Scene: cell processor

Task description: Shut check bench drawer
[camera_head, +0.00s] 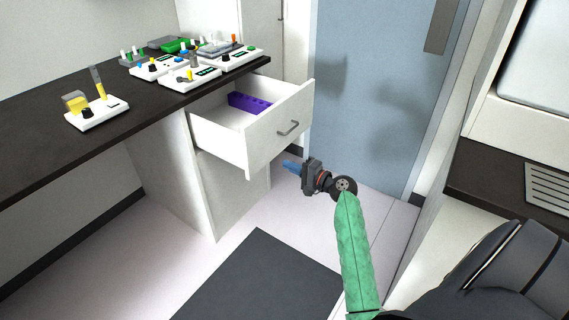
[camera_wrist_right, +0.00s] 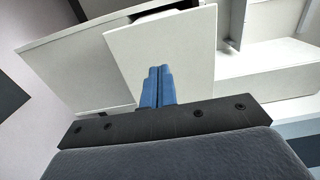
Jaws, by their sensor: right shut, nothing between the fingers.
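My right gripper (camera_head: 290,165), with blue fingers, is just below and in front of the drawer front in the head view. In the right wrist view the shut fingers (camera_wrist_right: 158,84) point at white cabinet panels (camera_wrist_right: 165,50), with nothing between them. I cannot tell whether they touch a panel. My left gripper is not in view.
The dark bench top (camera_head: 60,150) holds several white devices with knobs (camera_head: 205,77) and another device with yellow parts (camera_head: 97,113). A blue-grey door (camera_head: 365,100) stands behind. A dark mat (camera_head: 255,280) lies on the floor. A dark counter (camera_head: 500,178) is at the right.

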